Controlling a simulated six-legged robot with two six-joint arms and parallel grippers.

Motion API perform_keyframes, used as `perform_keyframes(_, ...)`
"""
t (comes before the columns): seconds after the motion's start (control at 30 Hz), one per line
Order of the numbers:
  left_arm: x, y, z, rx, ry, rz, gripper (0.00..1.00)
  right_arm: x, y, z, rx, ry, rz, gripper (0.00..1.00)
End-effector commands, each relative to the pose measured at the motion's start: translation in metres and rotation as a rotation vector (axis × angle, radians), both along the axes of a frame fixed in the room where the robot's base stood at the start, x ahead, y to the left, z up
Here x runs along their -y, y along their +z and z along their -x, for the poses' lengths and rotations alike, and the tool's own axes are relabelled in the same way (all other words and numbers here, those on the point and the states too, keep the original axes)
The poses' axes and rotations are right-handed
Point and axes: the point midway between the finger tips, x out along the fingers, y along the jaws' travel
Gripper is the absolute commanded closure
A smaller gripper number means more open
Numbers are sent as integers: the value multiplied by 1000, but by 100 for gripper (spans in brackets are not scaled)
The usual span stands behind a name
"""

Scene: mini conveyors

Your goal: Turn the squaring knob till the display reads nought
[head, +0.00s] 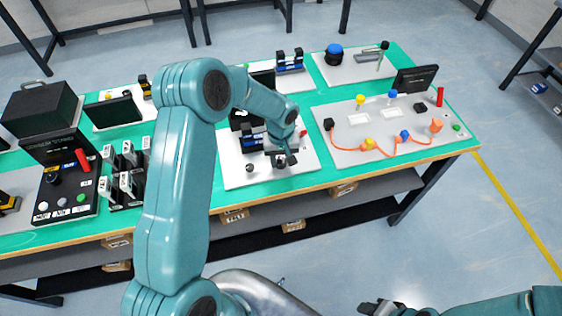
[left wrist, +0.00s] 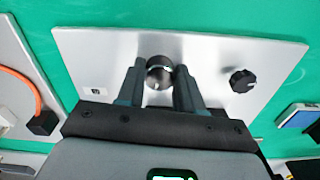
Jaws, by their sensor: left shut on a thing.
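My left gripper (head: 284,159) reaches down over a pale panel (head: 238,176) on the green table in the head view. In the left wrist view its two dark fingers (left wrist: 160,78) are shut on a round dark knob (left wrist: 159,70) with a light pointer mark. A second black knob (left wrist: 242,81) stands free on the same panel (left wrist: 100,48), right of the fingers. My arm hides part of the panel and what stands behind it; I cannot read a display value. My right gripper (head: 384,309) is low at the bottom edge, away from the table, its jaws unclear.
Right of the panel, a grey board (head: 350,150) carries an orange cable and coloured plugs. To the left stand black-and-white switch units (head: 125,170) and a black control box (head: 68,190). Blue blocks in a holder (head: 290,62) stand behind. The floor in front is clear.

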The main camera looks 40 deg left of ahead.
Motion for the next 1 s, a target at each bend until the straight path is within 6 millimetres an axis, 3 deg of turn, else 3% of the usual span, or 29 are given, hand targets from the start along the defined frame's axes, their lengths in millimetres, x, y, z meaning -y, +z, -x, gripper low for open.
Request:
perform_keyframes(0.3, -1, -2, 0, 3, -300, -1, 95, 0, -26, 0, 0, 0, 0, 53)
perform_keyframes(1.0, -2, 0, 0, 4, -963, -2, 95, 0, -50, 0, 0, 0, 0, 53)
